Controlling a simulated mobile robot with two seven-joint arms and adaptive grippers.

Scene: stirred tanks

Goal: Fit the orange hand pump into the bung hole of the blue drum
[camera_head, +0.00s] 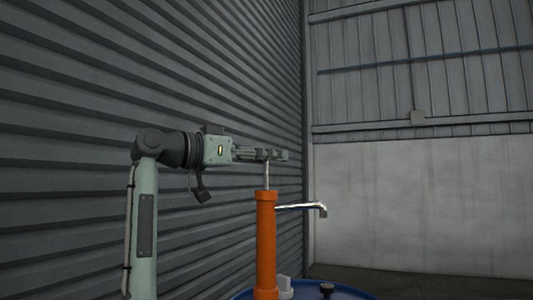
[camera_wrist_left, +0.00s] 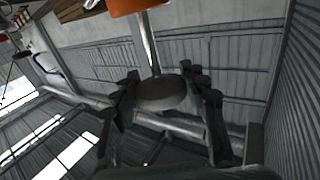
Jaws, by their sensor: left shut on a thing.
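The orange hand pump (camera_head: 266,240) is upright, with a bright steel rod at its top and a steel spout pointing right. Its lower part meets the picture's bottom edge in front of or over the blue drum (camera_head: 345,290), of which only the top shows. The bung hole and the pump's lower end are hidden. My left gripper (camera_head: 275,155) is shut on the pump's dark round knob at the top of the rod. In the left wrist view the knob (camera_wrist_left: 162,93) sits between the fingers, with the orange body beyond. My right gripper is not in view.
A small black fitting (camera_head: 326,289) and a pale grey piece (camera_head: 285,285) show at the drum top. A grey corrugated wall (camera_head: 80,120) runs along the left, behind my arm. A pale wall (camera_head: 420,210) stands at the back right, with open floor before it.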

